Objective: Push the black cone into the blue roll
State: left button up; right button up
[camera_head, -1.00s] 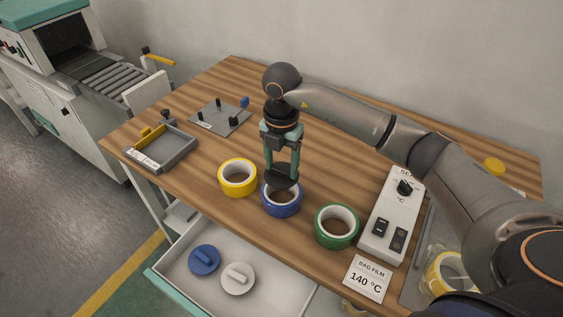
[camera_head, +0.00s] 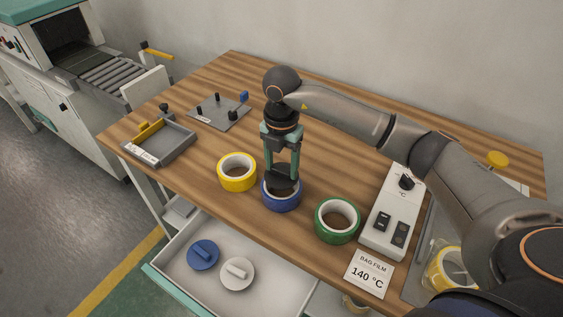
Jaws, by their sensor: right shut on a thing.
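The blue roll (camera_head: 281,202) lies flat on the wooden table, between a yellow roll and a green roll. My right gripper (camera_head: 282,168) points straight down above it and is shut on the black cone (camera_head: 283,177). The cone is at the roll's opening and covers the back part of the hole. I cannot tell exactly how deep its lower end sits. My left gripper is not in view.
The yellow roll (camera_head: 237,172) is close on the left, the green roll (camera_head: 337,220) on the right. A white switch box (camera_head: 389,231) and a sign (camera_head: 369,274) stand further right. An open drawer (camera_head: 219,284) holds blue and white discs. A grey tray (camera_head: 160,146) is at left.

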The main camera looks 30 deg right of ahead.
aim_at(282, 169)
jog(key=shift+f, duration=0.1)
dwell(0.3)
jog(key=shift+f+b, duration=0.5)
jog(key=shift+f, duration=0.25)
jog(key=shift+f, duration=0.45)
dwell(0.3)
jog(key=o, duration=1.4)
jog(key=shift+r+p, duration=2.6)
jog(key=shift+r, duration=0.95)
